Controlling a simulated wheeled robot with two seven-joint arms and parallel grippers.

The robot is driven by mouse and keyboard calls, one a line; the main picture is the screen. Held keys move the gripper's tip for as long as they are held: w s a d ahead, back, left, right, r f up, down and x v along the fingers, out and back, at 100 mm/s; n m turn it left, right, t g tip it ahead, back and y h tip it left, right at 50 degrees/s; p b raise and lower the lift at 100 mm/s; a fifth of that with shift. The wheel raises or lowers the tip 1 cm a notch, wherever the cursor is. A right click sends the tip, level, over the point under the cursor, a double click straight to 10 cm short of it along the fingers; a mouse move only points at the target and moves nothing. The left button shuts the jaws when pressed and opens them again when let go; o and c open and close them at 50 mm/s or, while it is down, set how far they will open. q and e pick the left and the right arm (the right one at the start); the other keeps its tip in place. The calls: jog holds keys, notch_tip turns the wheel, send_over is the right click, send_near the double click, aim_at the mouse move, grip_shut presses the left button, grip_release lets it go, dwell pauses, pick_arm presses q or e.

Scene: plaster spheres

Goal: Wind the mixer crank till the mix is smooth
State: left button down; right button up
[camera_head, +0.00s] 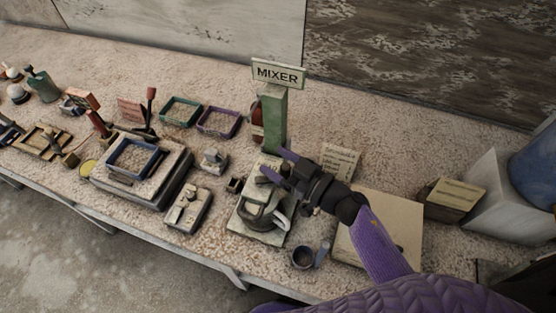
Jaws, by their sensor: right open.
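The mixer stands near the middle of the bench, with a green post (274,122) under a MIXER sign (277,73). A grey bowl (258,216) with a pale handle sits on the mixer's light base (242,228). A reddish-brown part (257,122) shows at the left side of the post; I cannot tell if it is the crank. My right gripper (278,164) is open beside the foot of the post, above and behind the bowl. Nothing shows between its fingers. The arm hides part of the mixer's right side, and the mix inside the bowl is not clear. My left gripper is out of view.
A small dark cup (303,257) stands near the front edge, right of the mixer. A pale flat board (390,232) lies further right, with a labelled block (454,198) beyond it.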

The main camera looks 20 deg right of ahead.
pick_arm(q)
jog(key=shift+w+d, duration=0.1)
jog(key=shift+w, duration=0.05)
pick_arm(e)
jog(key=shift+w, duration=0.1)
jog(key=shift+c, duration=0.8)
grip_shut()
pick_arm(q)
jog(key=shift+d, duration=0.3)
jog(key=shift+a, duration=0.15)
pick_arm(e)
jog(key=shift+w, duration=0.1)
